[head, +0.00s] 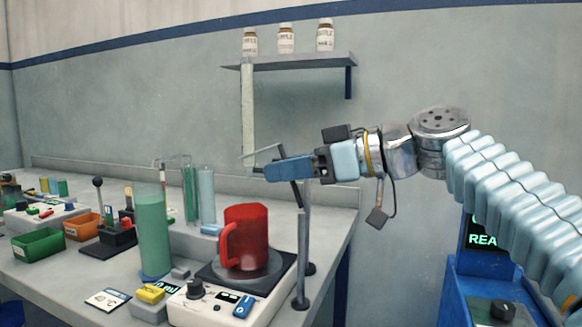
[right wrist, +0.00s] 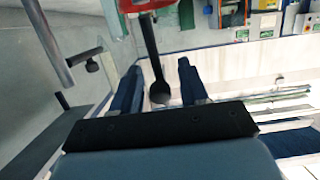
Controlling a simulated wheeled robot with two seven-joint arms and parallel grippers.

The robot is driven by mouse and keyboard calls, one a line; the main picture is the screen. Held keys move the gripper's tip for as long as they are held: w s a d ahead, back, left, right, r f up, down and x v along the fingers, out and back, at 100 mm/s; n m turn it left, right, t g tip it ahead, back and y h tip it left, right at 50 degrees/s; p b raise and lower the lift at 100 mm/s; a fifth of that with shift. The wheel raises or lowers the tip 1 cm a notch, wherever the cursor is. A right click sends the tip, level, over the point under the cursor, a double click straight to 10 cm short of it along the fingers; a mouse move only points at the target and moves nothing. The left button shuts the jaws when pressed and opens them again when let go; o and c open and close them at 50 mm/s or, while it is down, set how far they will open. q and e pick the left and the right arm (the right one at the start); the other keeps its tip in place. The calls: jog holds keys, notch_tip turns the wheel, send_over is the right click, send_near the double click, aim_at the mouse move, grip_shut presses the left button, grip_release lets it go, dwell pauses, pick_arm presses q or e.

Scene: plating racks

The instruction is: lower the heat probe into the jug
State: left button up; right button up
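The red jug (head: 247,238), with its handle to the left, stands upright on the hotplate (head: 283,265). Part of it shows at the top of the right wrist view (right wrist: 186,14). A dark thin rod with a rounded end, probably the heat probe (right wrist: 150,48), shows between the fingers in the right wrist view. A dark rod (head: 296,194) also hangs below the fingers in the head view. My right gripper (head: 268,172) is above and slightly right of the jug. In the wrist view its fingers are apart, with gaps beside the rod. My left gripper is out of view.
A metal stand post (head: 303,262) rises right of the hotplate, close to my right gripper. A green cylinder (head: 153,230) stands left of the jug. Green (head: 38,243) and orange bins lie farther left. A shelf (head: 290,62) with bottles is above.

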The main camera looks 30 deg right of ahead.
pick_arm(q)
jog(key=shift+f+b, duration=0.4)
pick_arm(e)
jog(key=v, duration=1.3)
jog(key=shift+s+d, duration=0.3)
